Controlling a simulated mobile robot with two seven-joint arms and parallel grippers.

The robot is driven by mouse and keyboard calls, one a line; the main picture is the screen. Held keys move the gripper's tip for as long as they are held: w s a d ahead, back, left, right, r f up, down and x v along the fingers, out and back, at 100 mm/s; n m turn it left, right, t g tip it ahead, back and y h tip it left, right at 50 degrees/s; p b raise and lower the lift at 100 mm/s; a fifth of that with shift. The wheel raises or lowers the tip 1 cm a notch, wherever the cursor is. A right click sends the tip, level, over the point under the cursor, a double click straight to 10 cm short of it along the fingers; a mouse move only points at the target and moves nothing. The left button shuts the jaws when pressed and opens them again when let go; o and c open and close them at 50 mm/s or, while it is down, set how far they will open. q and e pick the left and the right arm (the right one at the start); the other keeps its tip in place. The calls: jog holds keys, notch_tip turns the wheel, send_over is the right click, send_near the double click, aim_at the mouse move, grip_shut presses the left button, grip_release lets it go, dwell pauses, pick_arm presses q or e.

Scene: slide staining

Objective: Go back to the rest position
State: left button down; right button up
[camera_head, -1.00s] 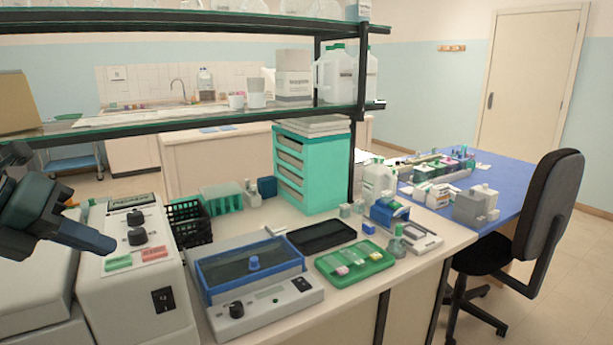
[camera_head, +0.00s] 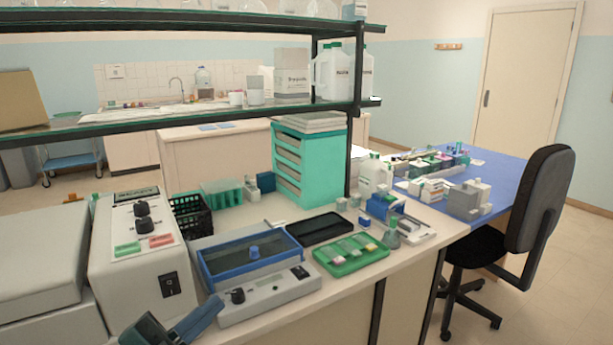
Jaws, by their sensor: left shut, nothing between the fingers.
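My left gripper (camera_head: 207,313) shows at the bottom edge, left of centre, as a dark blue-grey shape. Its fingers are shut and empty. They appear in front of the bench, near the lower left corner of the grey device with the blue-rimmed basin (camera_head: 250,260). Most of the gripper body and the arm are cut off by the bottom edge. My right gripper is not in view.
A white device with black knobs (camera_head: 138,245) stands left of the basin device. A green slide tray (camera_head: 350,255), black tray (camera_head: 320,229) and teal drawer unit (camera_head: 310,160) share the bench. A shelf (camera_head: 190,122) spans above. A chair (camera_head: 540,200) stands right.

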pick_arm(q)
jog(key=s+a+f+n+y, duration=0.1)
jog(key=s+f+n+y, duration=0.2)
jog(key=f+n+y, duration=0.55)
jog(key=s+a+f+n+y, duration=0.1)
jog(key=s+f+n+y, duration=0.3)
jog(key=f, duration=0.7)
jog(key=s+d+f+n+g, duration=0.2)
jog(key=s+f+n+g, duration=0.2)
jog(key=s+f, duration=0.4)
notch_tip(320, 180, down, 2)
jog(key=shift+d+f+g, duration=0.2)
jog(key=shift+g, duration=0.3)
